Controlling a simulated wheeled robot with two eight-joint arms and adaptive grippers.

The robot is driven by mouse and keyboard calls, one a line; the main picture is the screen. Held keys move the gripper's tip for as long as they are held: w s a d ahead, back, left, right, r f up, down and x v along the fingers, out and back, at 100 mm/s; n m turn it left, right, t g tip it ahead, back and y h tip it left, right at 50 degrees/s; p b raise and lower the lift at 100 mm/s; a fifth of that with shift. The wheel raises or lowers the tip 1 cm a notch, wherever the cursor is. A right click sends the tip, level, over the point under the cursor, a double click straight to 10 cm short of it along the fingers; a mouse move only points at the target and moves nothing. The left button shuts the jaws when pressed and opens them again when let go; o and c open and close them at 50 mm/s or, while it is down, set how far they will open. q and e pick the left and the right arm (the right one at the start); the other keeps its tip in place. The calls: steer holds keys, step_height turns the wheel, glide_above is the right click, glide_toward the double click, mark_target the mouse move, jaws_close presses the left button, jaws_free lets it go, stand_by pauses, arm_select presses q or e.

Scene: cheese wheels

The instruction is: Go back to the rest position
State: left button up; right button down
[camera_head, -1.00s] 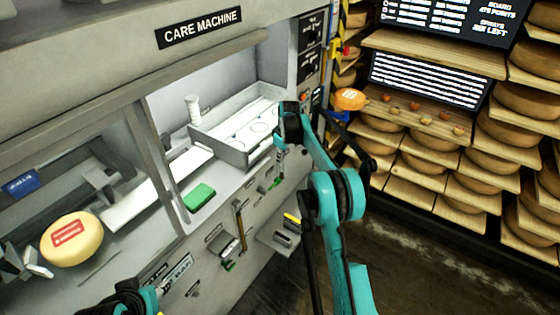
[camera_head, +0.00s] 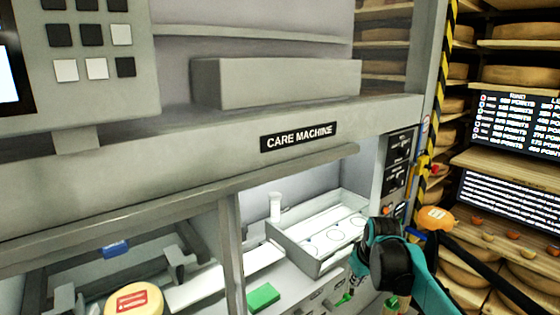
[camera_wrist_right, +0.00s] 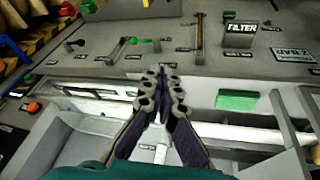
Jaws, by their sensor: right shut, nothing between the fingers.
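My right gripper (camera_head: 357,280) is low in the head view, by the front right end of the white open tray (camera_head: 292,256) in the care machine. My dark wrist and teal arm partly cover it there. In the right wrist view the right gripper (camera_wrist_right: 162,72) shows its two dark fingers closed together at the tips, with nothing between them. My left gripper is not in view.
The care machine's front (camera_head: 200,165) fills the middle. A green block (camera_head: 263,297), a white cylinder (camera_head: 275,207) and a cheese wheel with a red label (camera_head: 135,301) are in it. Cheese shelves (camera_head: 520,75) stand at the right.

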steer(key=s+a+f+m+t, duration=0.1)
steer(key=s+f, duration=0.1)
steer(key=s, duration=0.6)
steer(key=s+a+f+m, duration=0.1)
steer(key=s+f, duration=0.2)
steer(key=s, duration=0.6)
steer(key=s+a+f+m+t+b, duration=0.1)
steer(key=s+f+m, duration=0.1)
steer(key=s, duration=0.7)
steer(key=shift+a+f+t, duration=0.25)
steer(key=shift+f+t, duration=0.05)
steer(key=shift+f, duration=0.05)
